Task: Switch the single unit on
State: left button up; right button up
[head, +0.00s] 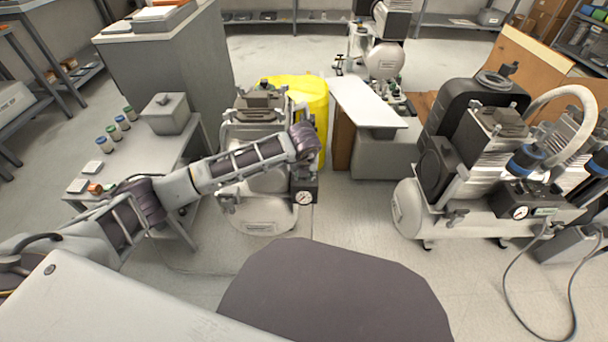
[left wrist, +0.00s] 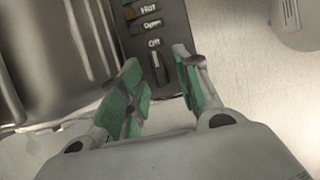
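The single unit is the compressor (head: 262,210) in the middle of the head view, with a pale tank and a dark control box (head: 304,184) with a round gauge. In the left wrist view its dark panel (left wrist: 140,22) carries several labels, the lowest reading "Off", and a small lever switch (left wrist: 156,62) below them. My left gripper (left wrist: 158,66) is open, its green-padded fingers on either side of the switch, with no contact visible. In the head view my left arm reaches over the unit and hides part of it; the fingertips are hidden there. My right gripper is not in view.
A larger compressor (head: 460,215) with hoses stands at the right. A grey bench (head: 165,155) with small jars is at the left. Floor between the two compressors is clear.

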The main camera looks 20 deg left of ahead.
pick_arm(q)
jog(key=shift+w+f, duration=0.15)
jog(key=shift+f, duration=0.2)
grip_shut()
jog(key=shift+a+m, duration=0.15)
jog(key=shift+m, duration=0.35)
jog(key=shift+a+m+h, duration=0.1)
jog(key=shift+m+h, duration=0.45)
jog(key=shift+m, duration=0.65)
jog(key=shift+a+m+h, duration=0.1)
jog(key=shift+m+h, duration=0.45)
jog(key=shift+m, duration=0.65)
